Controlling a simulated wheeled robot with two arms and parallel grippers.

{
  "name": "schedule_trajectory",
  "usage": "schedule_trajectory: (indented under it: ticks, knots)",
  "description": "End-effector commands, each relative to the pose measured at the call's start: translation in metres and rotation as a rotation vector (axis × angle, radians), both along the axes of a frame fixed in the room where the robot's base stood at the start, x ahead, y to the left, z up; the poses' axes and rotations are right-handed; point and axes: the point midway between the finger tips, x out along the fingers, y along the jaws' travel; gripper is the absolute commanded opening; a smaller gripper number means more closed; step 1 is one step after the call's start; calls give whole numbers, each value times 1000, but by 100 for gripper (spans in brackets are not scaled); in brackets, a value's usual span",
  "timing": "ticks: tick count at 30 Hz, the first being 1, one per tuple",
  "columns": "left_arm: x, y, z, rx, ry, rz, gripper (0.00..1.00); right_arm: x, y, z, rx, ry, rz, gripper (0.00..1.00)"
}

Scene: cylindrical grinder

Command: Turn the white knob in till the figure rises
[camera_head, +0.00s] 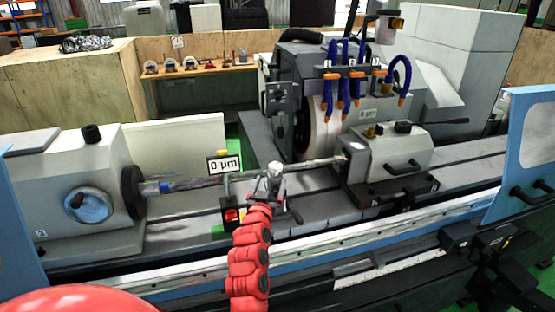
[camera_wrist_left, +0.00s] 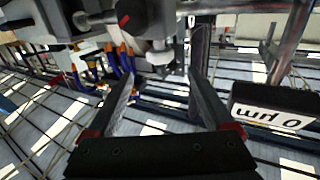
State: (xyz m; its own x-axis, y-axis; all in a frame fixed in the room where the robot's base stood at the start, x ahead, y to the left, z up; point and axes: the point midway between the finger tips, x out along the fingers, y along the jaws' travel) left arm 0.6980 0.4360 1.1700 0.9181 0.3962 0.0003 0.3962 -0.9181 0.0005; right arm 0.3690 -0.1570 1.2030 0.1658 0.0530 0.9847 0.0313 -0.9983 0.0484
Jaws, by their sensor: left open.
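The display (camera_head: 225,163) reads "0 µm" and stands left of my left gripper (camera_head: 276,186) in the head view. It shows upside down at the right in the left wrist view (camera_wrist_left: 273,110). A pale knob-like part (camera_wrist_left: 160,56) sits under a dark housing near the top middle of the wrist view. My left gripper (camera_wrist_left: 160,84) is open there, its two dark fingers pointing toward the pale part. No contact can be made out. In the head view the fingers are small and blend with the grey metal parts. My right gripper is not in view.
A long shaft (camera_head: 320,163) runs between the left headstock (camera_head: 75,190) and the right tailstock (camera_head: 390,155). The grinding wheel (camera_head: 318,125) with blue hoses (camera_head: 345,85) stands behind. A blue front rail (camera_head: 350,235) and a blue panel (camera_head: 530,140) bound the machine.

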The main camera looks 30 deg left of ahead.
Motion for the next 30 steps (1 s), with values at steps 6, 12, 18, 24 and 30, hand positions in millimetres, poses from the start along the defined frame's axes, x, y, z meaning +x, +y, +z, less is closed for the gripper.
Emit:
schedule_trajectory:
  ticks: [6,12,18,24,30]
  knots:
    - [29,13,4,1,2,0,86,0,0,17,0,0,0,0]
    - [53,23,2,1,4,-2,86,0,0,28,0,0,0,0]
    - [75,32,3,1,2,-3,86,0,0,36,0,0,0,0]
    - [94,41,0,2,3,-1,86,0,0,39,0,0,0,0]
    - [109,47,0,2,1,-2,86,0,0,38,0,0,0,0]
